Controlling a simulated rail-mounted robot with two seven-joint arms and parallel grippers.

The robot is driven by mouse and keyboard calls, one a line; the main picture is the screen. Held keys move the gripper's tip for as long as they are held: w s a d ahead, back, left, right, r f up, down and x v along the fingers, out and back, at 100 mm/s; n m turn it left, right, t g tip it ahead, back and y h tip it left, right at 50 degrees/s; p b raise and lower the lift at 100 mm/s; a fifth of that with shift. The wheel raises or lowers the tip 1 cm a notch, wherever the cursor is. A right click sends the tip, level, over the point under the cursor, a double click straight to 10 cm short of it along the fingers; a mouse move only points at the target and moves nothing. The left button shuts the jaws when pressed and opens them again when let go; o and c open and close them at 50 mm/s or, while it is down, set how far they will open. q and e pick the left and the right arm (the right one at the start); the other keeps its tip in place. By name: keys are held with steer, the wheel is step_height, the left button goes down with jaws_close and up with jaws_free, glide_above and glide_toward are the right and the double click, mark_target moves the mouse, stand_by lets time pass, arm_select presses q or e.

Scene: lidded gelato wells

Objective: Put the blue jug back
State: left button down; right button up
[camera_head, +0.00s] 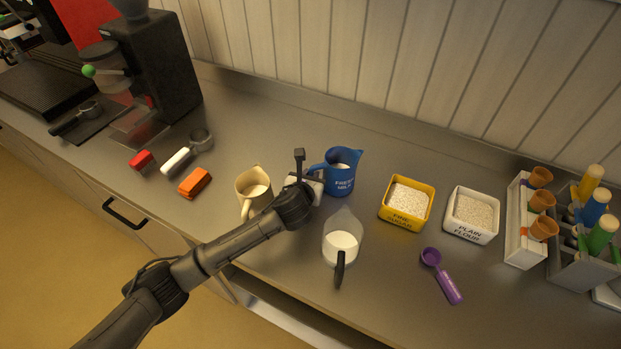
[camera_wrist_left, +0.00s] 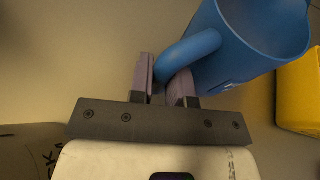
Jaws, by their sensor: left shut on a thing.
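The blue jug (camera_head: 343,178), lettered as fresh milk and with white contents, is upright at the middle of the steel counter, toward the back. I cannot tell whether its base touches the counter. My left gripper (camera_head: 311,181) is at the jug's left side, at its handle. In the left wrist view the two fingers (camera_wrist_left: 163,80) are on either side of the blue handle (camera_wrist_left: 190,48), shut on it. The jug's body (camera_wrist_left: 262,35) shows at the upper right there. My right gripper is not in view.
A cream jug (camera_head: 254,188) stands to the left and a clear jug (camera_head: 342,226) in front. A yellow sugar tub (camera_head: 407,204), a white flour tub (camera_head: 472,215) and a purple scoop (camera_head: 440,274) are to the right. The counter behind the blue jug is clear.

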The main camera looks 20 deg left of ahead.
arm_select(q)
steer(key=shift+r, duration=0.1)
steer(key=c, duration=1.1)
jaws_free()
steer(key=shift+s+r, duration=0.2)
steer(key=shift+s, duration=0.05)
steer(key=shift+p+v, duration=1.4)
steer(key=shift+v, duration=4.25)
steer(key=shift+f, duration=0.15)
